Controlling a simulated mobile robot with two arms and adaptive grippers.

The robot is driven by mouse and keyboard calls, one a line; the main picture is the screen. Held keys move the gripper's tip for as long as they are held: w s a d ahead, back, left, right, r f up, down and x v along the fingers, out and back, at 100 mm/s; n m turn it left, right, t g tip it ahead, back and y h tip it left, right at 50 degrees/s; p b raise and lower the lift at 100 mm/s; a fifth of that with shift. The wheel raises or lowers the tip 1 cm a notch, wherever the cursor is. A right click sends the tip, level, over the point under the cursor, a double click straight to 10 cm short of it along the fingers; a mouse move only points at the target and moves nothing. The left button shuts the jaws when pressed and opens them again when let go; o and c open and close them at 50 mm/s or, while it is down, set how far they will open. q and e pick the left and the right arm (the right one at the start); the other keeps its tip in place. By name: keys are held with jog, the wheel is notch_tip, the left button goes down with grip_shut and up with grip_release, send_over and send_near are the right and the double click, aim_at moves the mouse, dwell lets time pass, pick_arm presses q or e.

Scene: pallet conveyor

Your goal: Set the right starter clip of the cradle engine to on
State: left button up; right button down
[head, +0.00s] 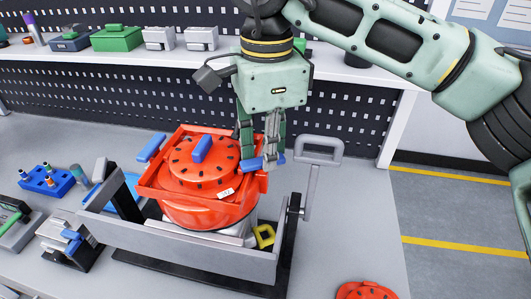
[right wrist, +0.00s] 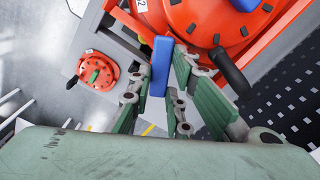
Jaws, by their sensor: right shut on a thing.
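The orange cradle engine (head: 205,210) sits in a grey cradle (head: 180,248), with a blue knob (head: 202,148) on its round top. The right starter clip (head: 272,162) is a blue bar on its right side. My right gripper (head: 257,158) points down and is shut on this clip. In the right wrist view, the clip (right wrist: 161,65) stands between the green fingers (right wrist: 160,88), its end against the orange body. Another blue clip (head: 152,148) juts out at the engine's left side. My left gripper is not in view.
A grey handle (head: 320,147) rises at the cradle's right. A second orange round part (head: 367,291) lies at the table's front edge. A blue tray with pegs (head: 46,182) stands at left. A shelf with boxes (head: 117,39) runs behind.

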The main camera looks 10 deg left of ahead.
jog(key=m+b, duration=0.1)
jog(key=m, duration=0.4)
jog(key=shift+s+d+m+b, duration=0.1)
jog(key=shift+s+m+b, duration=0.1)
jog(key=shift+m+b, duration=0.2)
dwell(0.4)
jog(key=c, duration=1.9)
grip_release()
notch_tip(320, 180, up, 12)
jog(key=shift+r, duration=0.1)
